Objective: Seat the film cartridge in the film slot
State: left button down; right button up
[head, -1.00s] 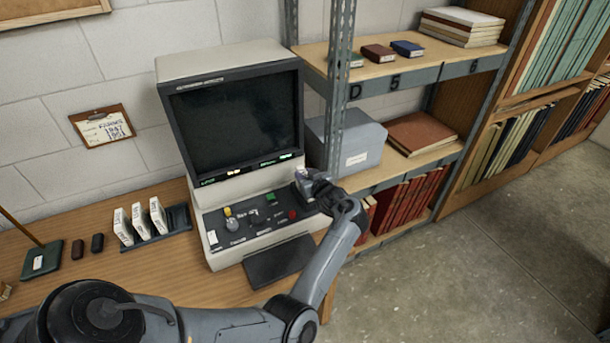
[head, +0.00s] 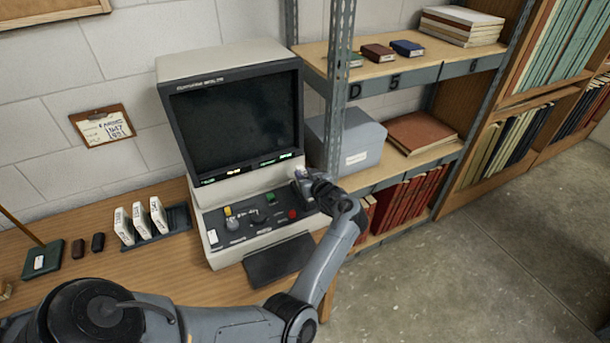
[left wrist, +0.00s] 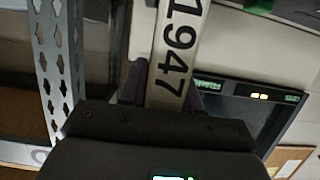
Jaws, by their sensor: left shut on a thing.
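My left gripper (head: 307,182) is at the right edge of the microfilm reader (head: 206,210), by the right end of its control panel. It is shut on the film cartridge, a pale, narrow case with the black number 1947 in the left wrist view (left wrist: 179,45). The cartridge stands out from between the dark fingers. In the head view the gripper mostly covers it. I cannot make out the film slot, and I cannot tell whether the cartridge touches the reader. My right gripper is not in view.
Several white cartridges (head: 140,220) stand in a dark rack (head: 178,221) on the desk. A metal shelf post (head: 337,85) rises just right of the reader. A grey box (head: 357,147) sits on the shelf behind my left gripper.

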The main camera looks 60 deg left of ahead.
pick_arm(q)
jog(key=shift+f+b, duration=0.4)
jog(key=shift+f, duration=0.25)
jog(key=c, duration=1.1)
grip_release()
jog(key=shift+d+r+p, duration=0.35)
jog(key=shift+d+p, duration=0.3)
jog(key=shift+p, duration=0.05)
jog(key=shift+p+v, duration=1.4)
jog(key=shift+v, duration=0.6)
jog(key=shift+p+v, duration=1.5)
jog(key=shift+v, duration=1.25)
jog(key=shift+a+f, duration=0.1)
